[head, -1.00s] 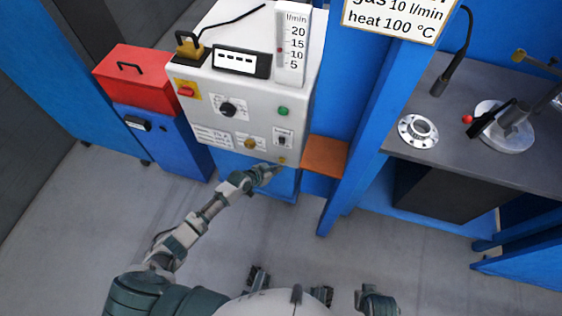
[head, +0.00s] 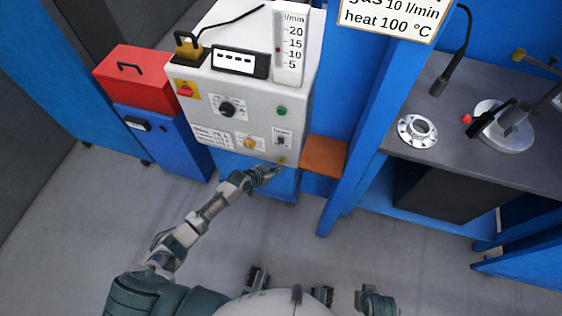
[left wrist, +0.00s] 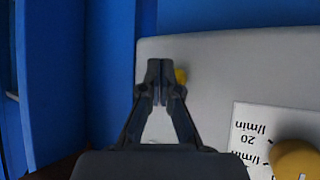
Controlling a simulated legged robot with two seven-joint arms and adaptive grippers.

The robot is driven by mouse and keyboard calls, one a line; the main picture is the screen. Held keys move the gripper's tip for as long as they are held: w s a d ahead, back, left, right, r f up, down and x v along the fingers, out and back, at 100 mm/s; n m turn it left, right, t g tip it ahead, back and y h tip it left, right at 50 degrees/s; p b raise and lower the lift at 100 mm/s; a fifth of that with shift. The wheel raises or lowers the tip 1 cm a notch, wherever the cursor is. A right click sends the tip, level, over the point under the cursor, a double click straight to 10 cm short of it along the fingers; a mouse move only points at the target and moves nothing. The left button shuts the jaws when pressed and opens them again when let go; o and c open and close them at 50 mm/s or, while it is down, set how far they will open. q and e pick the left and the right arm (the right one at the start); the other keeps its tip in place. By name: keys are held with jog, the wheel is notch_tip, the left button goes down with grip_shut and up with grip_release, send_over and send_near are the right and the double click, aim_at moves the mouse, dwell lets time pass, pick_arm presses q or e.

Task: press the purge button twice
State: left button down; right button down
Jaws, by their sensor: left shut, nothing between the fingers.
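The purge button appears to be the small yellow button (head: 281,160) at the lower right of the white cabinet's front (head: 232,128). Its label is too small to read. My left gripper (head: 278,168) is shut and empty, with its fingertips at the cabinet's lower edge, right by this button. In the left wrist view the shut fingertips (left wrist: 160,72) cover part of the yellow button (left wrist: 181,76). I cannot tell whether they touch it. My right gripper does not show.
A larger yellow knob (head: 249,143) is left of the button; it also shows in the left wrist view (left wrist: 296,160). A green button (head: 282,111) and a black dial (head: 227,109) sit higher. An orange-brown shelf (head: 324,155) juts out at right. Floor in front is clear.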

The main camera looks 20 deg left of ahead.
pick_arm(q)
jog(key=shift+w+a, duration=0.1)
dwell(0.4)
jog(key=shift+w, duration=0.3)
jog(key=shift+w+b, duration=0.5)
jog(key=shift+b, duration=0.05)
dwell(0.6)
jog(key=shift+r, duration=0.1)
jog(key=shift+s+r+p, duration=0.1)
jog(key=shift+s+p, duration=0.55)
jog(key=shift+s, duration=0.3)
